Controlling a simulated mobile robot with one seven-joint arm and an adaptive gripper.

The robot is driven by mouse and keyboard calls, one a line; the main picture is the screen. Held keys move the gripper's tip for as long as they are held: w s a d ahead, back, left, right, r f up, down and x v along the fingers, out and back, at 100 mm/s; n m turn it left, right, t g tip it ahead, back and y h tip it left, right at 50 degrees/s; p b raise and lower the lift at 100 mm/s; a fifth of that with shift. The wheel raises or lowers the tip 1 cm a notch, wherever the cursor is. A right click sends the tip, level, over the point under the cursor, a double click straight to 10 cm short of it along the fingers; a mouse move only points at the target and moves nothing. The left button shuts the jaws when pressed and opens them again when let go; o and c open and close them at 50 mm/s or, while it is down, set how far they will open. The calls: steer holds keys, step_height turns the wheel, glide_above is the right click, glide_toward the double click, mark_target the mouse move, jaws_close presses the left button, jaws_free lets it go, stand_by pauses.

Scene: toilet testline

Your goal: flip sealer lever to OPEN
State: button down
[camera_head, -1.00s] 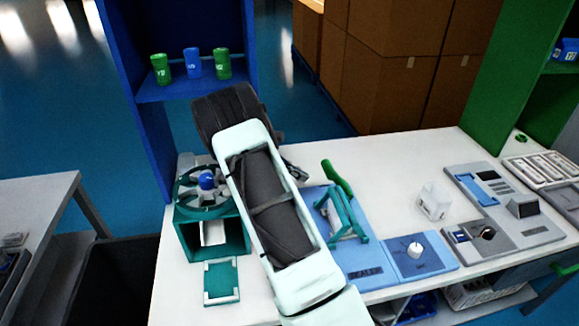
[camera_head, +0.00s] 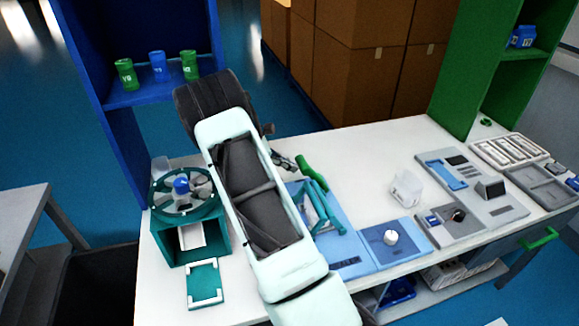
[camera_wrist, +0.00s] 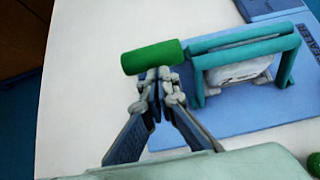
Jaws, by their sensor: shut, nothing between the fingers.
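The sealer has a blue base (camera_head: 335,245) on the white table, with a teal lever frame (camera_head: 322,208) and a green handle (camera_head: 312,172) at its top. The lever stands raised at a slant above the base. In the wrist view, the green handle (camera_wrist: 152,57) lies across, just beyond my fingertips, with the teal frame (camera_wrist: 240,45) to its right. My gripper (camera_wrist: 158,76) is shut and empty, its tips right at the handle's near edge. I cannot tell if they touch it. In the head view, my gripper (camera_head: 284,160) is left of the handle, partly behind my arm.
A blue panel with a white knob (camera_head: 391,237) adjoins the sealer on the right. A clear block (camera_head: 405,188) and a grey device (camera_head: 470,190) stand farther right. A teal wheel stand (camera_head: 183,192) is left of my arm. The table behind the sealer is clear.

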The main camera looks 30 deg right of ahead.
steer(key=shift+s+d+r+y+p, duration=0.25)
steer(key=shift+d+r+y+p, duration=0.25)
steer(key=shift+d+r+p, duration=0.4)
steer(key=s+d+r, duration=0.1)
steer(key=s+d, duration=0.3)
steer(key=d, duration=1.2)
steer(key=shift+r+p, duration=0.15)
steer(key=shift+p, duration=0.3)
step_height(320, 180, up, 12)
steer(key=shift+d, duration=0.15)
steer(key=shift+s, duration=0.1)
